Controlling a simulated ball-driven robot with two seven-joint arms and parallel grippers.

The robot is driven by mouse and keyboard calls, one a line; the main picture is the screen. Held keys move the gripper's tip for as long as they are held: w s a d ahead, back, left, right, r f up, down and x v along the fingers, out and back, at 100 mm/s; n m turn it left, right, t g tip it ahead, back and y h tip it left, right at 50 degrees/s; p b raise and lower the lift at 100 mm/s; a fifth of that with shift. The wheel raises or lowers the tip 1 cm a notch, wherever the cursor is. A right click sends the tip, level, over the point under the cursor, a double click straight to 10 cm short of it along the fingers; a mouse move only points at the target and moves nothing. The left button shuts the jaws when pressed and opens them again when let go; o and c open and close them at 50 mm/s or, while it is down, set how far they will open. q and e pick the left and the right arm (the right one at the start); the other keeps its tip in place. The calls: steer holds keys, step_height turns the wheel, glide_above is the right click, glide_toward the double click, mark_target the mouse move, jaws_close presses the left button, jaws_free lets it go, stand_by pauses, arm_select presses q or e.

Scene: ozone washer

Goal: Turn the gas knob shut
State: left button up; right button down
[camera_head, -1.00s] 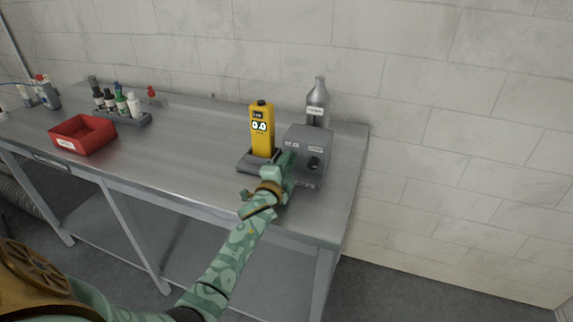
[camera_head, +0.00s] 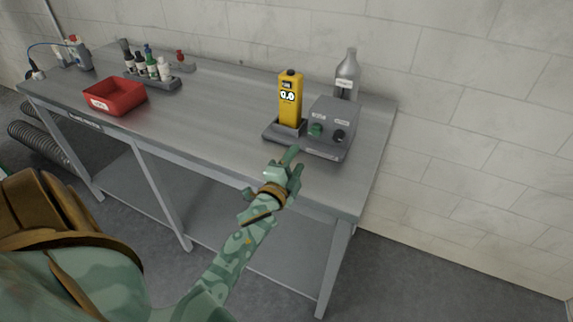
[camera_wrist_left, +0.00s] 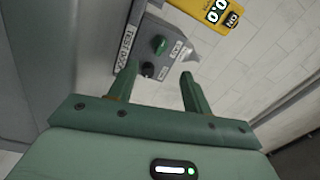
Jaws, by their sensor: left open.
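A grey box (camera_head: 331,114) stands on the bench's right end, with a green knob (camera_head: 315,130) and a black knob (camera_head: 339,136) on its front. Both knobs show in the left wrist view, green (camera_wrist_left: 158,44) and black (camera_wrist_left: 148,69). Their small labels are too small to read, so I cannot tell which is the gas knob. My left gripper (camera_head: 291,156) is in front of and below the box, apart from the knobs. In the left wrist view its fingers (camera_wrist_left: 159,70) are spread and empty. My right gripper is out of view.
A yellow meter (camera_head: 290,104) reading 0.0 stands in the dock left of the knobs. A grey bottle (camera_head: 346,72) is behind the box. A red bin (camera_head: 114,97) and a rack of bottles (camera_head: 151,80) are at left. The bench middle is clear.

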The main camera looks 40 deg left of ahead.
arm_select(q)
steer(key=v, duration=0.4)
steer(key=shift+s+d+f, duration=0.1)
steer(key=shift+s, duration=0.3)
